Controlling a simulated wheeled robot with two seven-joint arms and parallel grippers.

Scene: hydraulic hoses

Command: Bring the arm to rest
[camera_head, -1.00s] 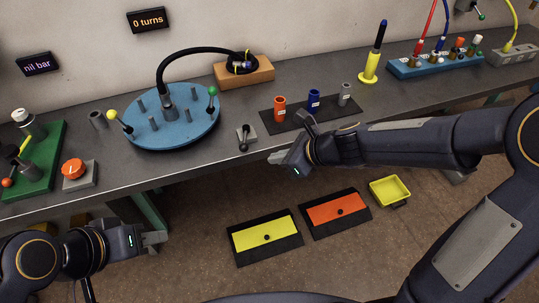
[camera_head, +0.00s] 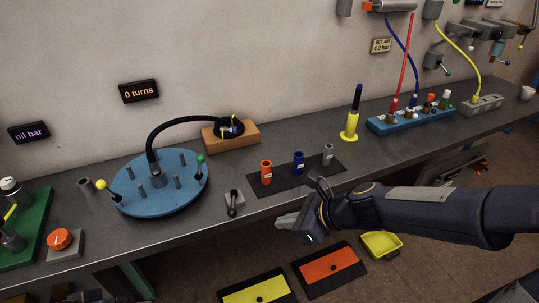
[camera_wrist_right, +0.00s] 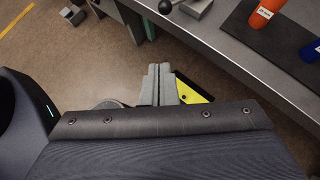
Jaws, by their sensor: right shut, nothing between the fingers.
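My right arm reaches in from the right edge of the head view. Its gripper (camera_head: 286,221) hangs in front of the bench's front edge, near the small grey lever (camera_head: 233,202) but apart from it. In the right wrist view its two fingers (camera_wrist_right: 158,84) lie together, shut and empty, above the floor. A yellow panel (camera_wrist_right: 188,88) shows beyond them. My left gripper's fingers are not seen in the head view.
The bench (camera_head: 330,205) carries a blue turntable (camera_head: 150,190), a black mat (camera_head: 325,177) with orange, blue and grey fittings, and a blue manifold (camera_head: 410,120) with hoses. A yellow tray (camera_head: 381,246) and yellow and orange panels (camera_head: 330,268) sit below.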

